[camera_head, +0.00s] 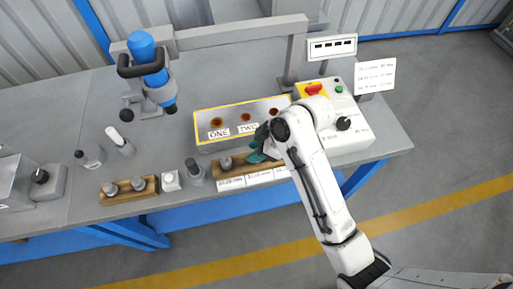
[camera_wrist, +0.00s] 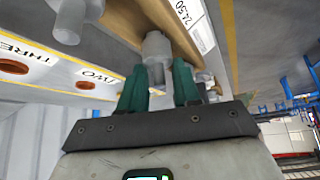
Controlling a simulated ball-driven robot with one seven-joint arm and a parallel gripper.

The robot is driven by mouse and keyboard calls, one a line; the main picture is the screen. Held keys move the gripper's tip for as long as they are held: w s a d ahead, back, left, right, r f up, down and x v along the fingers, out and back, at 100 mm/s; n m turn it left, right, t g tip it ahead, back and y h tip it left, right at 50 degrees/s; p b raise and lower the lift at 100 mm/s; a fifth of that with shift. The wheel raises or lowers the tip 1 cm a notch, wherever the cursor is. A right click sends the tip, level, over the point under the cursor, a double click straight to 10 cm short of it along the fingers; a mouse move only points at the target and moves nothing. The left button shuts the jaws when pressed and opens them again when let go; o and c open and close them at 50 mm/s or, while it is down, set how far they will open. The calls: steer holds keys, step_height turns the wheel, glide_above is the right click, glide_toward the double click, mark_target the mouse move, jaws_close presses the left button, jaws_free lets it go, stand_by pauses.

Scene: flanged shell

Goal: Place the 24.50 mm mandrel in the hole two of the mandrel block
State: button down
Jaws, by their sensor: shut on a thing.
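The mandrel block (camera_head: 212,146) is a grey box with a yellow-edged white top and a row of reddish-brown holes. Hole two (camera_head: 246,117) is behind the "TWO" label and looks empty; it also shows in the wrist view (camera_wrist: 85,85). My gripper (camera_head: 258,155) is at the wooden rack (camera_head: 240,168) in front of the block. In the wrist view its teal fingers (camera_wrist: 160,78) are shut on a grey mandrel (camera_wrist: 157,46) beside a "24.50" label (camera_wrist: 195,14). The mandrel is at the rack; I cannot tell whether it is seated or lifted. My arm hides the rack's right part.
Another mandrel (camera_head: 226,163) stands in the rack, left of my gripper. A control box (camera_head: 340,140) with a red button stands right of the block. A blue-and-black device (camera_head: 148,65) stands at the back left. A second wooden holder (camera_head: 128,190) is at the front left.

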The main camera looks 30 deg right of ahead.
steer(key=shift+f, duration=0.2)
steer(key=c, duration=0.8)
jaws_free()
steer(key=p+v, duration=0.1)
steer(key=v, duration=1.1)
steer(key=s+d+f+m+g+h, duration=0.1)
steer(key=s+f+m, duration=0.2)
steer(key=s, duration=0.3)
steer(key=s+d+f+m+g+h, duration=0.1)
steer(key=s+f+m+h, duration=0.1)
steer(key=s+f+m, duration=0.2)
steer(key=s+d+f+m+g+h, duration=0.1)
steer(key=s+f+m+h, duration=0.1)
steer(key=s+f, duration=0.4)
steer(key=shift+s+m, duration=0.7)
steer(key=shift+s, duration=0.6)
